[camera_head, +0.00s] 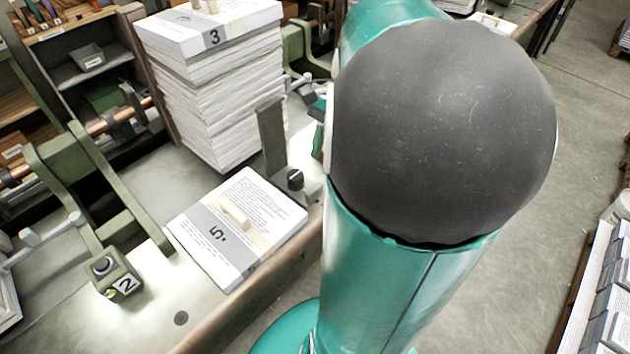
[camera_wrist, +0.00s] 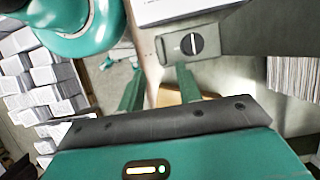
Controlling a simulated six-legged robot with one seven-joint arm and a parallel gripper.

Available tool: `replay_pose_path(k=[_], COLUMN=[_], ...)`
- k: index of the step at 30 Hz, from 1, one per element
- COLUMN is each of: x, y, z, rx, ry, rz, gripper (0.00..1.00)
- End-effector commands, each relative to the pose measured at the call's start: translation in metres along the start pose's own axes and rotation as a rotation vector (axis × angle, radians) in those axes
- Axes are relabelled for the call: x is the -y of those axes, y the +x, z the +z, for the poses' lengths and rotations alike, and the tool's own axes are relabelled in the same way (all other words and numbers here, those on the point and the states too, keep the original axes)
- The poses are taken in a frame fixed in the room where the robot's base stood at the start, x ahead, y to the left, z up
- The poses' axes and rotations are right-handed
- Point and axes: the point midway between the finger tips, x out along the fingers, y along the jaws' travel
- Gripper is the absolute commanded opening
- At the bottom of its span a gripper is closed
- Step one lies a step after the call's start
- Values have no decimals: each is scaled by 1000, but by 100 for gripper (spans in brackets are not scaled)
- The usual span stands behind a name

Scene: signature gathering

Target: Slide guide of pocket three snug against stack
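The tall paper stack (camera_head: 215,105) of pocket three stands on the machine table, with a sheet marked 3 on top. The guide (camera_head: 270,140), a grey-green upright plate, stands at the stack's right front side. A black knob (camera_head: 295,180) sits on its base, and it also shows in the wrist view (camera_wrist: 190,44). I cannot tell whether plate and stack touch. My gripper (camera_wrist: 160,84) has its two green fingers apart with nothing held between them, near the knob's base. In the head view my arm hides most of the gripper.
A knob block marked 2 (camera_head: 115,275) is at left. Green machine arms and a shelf rack stand behind. White paper stacks (camera_wrist: 42,75) lie beyond the table edge.

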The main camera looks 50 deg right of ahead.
Motion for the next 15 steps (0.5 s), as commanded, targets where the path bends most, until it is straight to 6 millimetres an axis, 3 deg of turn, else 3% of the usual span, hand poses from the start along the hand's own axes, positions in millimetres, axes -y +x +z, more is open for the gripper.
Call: replay_pose_path(k=[9, 15], x=[0, 0], y=[61, 77], z=[1, 1], rx=[3, 0], ry=[-2, -4], rz=[3, 2], gripper=[35, 35])
